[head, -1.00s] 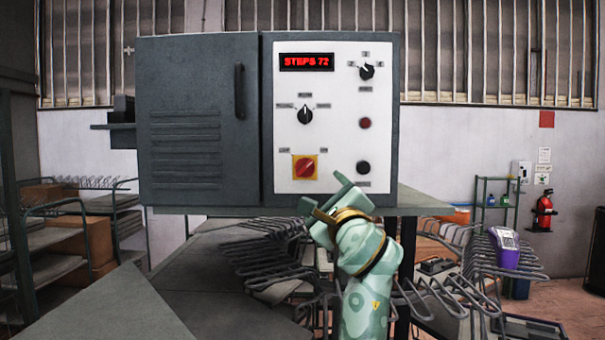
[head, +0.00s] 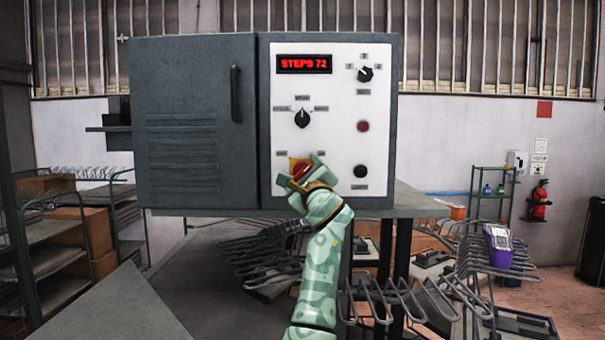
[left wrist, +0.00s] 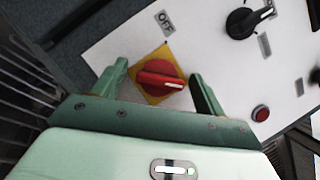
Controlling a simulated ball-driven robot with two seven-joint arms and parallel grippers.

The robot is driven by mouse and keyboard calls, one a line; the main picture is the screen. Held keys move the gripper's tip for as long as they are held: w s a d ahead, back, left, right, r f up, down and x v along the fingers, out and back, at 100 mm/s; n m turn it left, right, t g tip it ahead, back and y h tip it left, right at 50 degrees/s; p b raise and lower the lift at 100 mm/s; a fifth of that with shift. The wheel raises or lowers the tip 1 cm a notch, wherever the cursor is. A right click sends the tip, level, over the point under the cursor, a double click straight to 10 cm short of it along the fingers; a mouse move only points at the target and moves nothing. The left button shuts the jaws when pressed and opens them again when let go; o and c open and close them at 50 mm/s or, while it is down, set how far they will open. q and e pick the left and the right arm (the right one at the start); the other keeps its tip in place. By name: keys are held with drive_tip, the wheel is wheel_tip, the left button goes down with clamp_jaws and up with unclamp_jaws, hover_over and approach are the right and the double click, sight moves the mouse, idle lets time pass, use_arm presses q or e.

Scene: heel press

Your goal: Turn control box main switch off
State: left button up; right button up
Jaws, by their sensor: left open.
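The control box (head: 190,110) has a white panel (head: 335,120) on its right half. Its main switch is a red rotary knob on a yellow plate (head: 301,170), low on the panel. My left gripper (head: 302,174) is in front of the switch and hides part of it. In the left wrist view the red knob (left wrist: 160,78) lies between the two open fingers of my left gripper (left wrist: 163,85), and I see no finger touching it. An OFF label (left wrist: 165,22) shows beside the yellow plate. My right gripper is in neither view.
Above the switch is a black selector knob (head: 302,118). To the right are a red button (head: 362,126) and a black button (head: 360,171). Wire racks (head: 420,295) stand below the box. A purple device (head: 498,246) is at the right.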

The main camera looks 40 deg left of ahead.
use_arm(q)
drive_tip(key=c, duration=1)
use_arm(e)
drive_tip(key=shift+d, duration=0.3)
